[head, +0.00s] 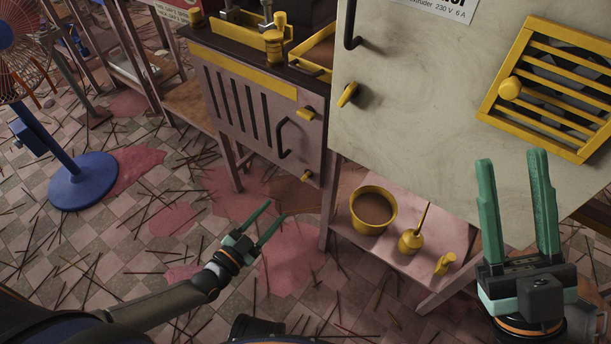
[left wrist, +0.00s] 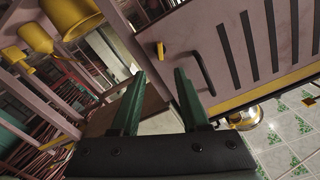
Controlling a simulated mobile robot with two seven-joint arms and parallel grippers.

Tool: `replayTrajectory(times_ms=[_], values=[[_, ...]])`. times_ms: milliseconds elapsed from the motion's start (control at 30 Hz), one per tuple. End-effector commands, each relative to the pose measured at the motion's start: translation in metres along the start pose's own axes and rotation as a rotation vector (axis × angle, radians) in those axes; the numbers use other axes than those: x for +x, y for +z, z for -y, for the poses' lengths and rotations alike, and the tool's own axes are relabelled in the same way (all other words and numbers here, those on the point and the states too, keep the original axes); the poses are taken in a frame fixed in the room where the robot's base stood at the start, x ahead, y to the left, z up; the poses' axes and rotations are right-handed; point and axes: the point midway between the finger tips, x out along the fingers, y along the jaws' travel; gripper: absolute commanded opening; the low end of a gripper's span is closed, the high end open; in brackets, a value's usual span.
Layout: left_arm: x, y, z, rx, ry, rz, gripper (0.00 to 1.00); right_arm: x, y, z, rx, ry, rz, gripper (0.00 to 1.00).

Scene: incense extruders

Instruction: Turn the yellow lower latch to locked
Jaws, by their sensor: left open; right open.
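The yellow lower latch (head: 307,176) is a small knob near the bottom right corner of the slotted pinkish door (head: 236,108). In the left wrist view, which looks upside down, the lower latch (left wrist: 160,49) shows just beyond the fingertips. The yellow upper latch (head: 306,113) sits higher on the door, above the dark bar handle (head: 283,140). My left gripper (head: 276,211) is open and empty, below and left of the lower latch, apart from it. My right gripper (head: 511,160) is open and empty in front of the cream cabinet (head: 420,110).
A blue fan (head: 82,180) stands at left. Sticks and reddish stains cover the tiled floor. Air before the door is clear.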

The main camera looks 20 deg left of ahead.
Motion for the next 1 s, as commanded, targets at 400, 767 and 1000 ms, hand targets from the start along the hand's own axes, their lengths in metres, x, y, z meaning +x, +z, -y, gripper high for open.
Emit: replayTrajectory(times_ms=[400,767,1000], values=[[0.080,0.002,-0.002,-0.002,0.001,-0.006,0.45,-0.022,0.024,0.013,-0.018,-0.007,0.013,0.45],[0.118,0.000,-0.001,-0.002,0.002,-0.002,0.45,-0.031,0.036,0.020,-0.026,-0.011,0.032,0.45],[0.119,-0.001,-0.001,-0.003,0.003,-0.002,0.45,-0.030,0.036,0.020,-0.025,-0.011,0.032,0.45]])
